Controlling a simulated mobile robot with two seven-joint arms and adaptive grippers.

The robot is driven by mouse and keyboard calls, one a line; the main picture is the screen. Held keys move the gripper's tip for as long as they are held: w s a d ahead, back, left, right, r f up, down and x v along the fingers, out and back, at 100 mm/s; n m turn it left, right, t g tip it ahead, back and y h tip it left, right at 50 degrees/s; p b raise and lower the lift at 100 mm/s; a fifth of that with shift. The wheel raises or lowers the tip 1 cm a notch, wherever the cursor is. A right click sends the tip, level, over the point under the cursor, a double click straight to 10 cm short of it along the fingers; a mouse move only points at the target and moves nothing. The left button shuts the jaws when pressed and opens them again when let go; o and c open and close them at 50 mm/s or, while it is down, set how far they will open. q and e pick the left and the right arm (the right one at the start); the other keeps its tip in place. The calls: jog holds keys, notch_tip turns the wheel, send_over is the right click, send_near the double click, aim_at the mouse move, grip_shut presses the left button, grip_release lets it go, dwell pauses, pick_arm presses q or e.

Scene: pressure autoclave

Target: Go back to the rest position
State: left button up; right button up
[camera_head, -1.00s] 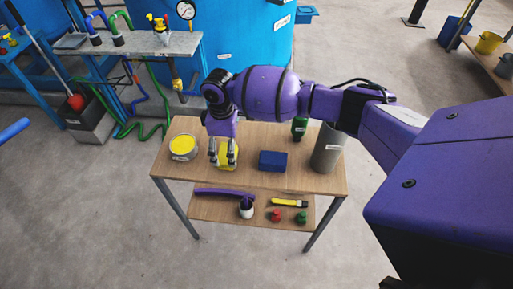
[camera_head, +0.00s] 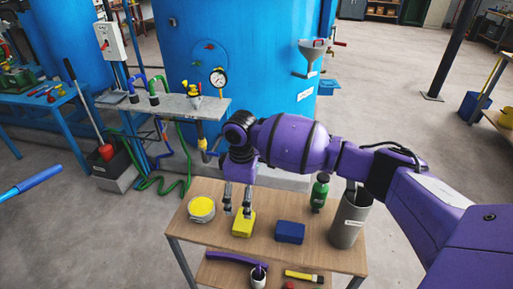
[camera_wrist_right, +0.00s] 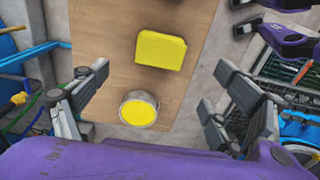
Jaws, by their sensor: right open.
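My right gripper (camera_head: 237,213) is open and empty, pointing down above the near table top. In the head view its fingertips overlap the far part of a yellow block (camera_head: 243,226). The wrist view shows the yellow block (camera_wrist_right: 161,50) beyond the spread fingers (camera_wrist_right: 155,100), apart from them. A round tin with yellow contents (camera_head: 202,206) stands left of the gripper; it also shows between the fingers in the wrist view (camera_wrist_right: 139,111). My left gripper is not in view in the head view.
On the wooden table (camera_head: 270,258) are a blue block (camera_head: 290,232), a green bottle (camera_head: 319,192) and a tall grey cylinder (camera_head: 346,226). Behind stand a grey bench (camera_head: 175,104) and a big blue tank (camera_head: 245,45). Open floor lies to the right.

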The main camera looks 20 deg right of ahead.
jog(key=shift+w+a, duration=0.1)
jog(key=w+a+r+t+y, duration=0.25)
jog(key=w+a+t, duration=0.25)
jog(key=w+a, duration=0.3)
jog(key=s+a+f+m+t+y, duration=0.2)
jog(key=s+a+f+t+y, duration=0.15)
jog(key=s+a+f, duration=0.2)
jog(key=s+d+f+m+h, duration=0.2)
jog(key=s+d+f, duration=0.3)
jog(key=s, duration=0.7)
jog(key=s+d+f+m+h+p, duration=0.1)
jog(key=s+d+f+m, duration=0.3)
jog(key=s, duration=0.8)
jog(key=s+d+f+m+h, duration=0.2)
jog(key=s+d+f, duration=0.5)
jog(key=s, duration=0.5)
jog(key=shift+s+d+f+m+h+p, duration=0.15)
jog(key=shift+s+m+h+p, duration=0.15)
jog(key=shift+s+m+p, duration=0.1)
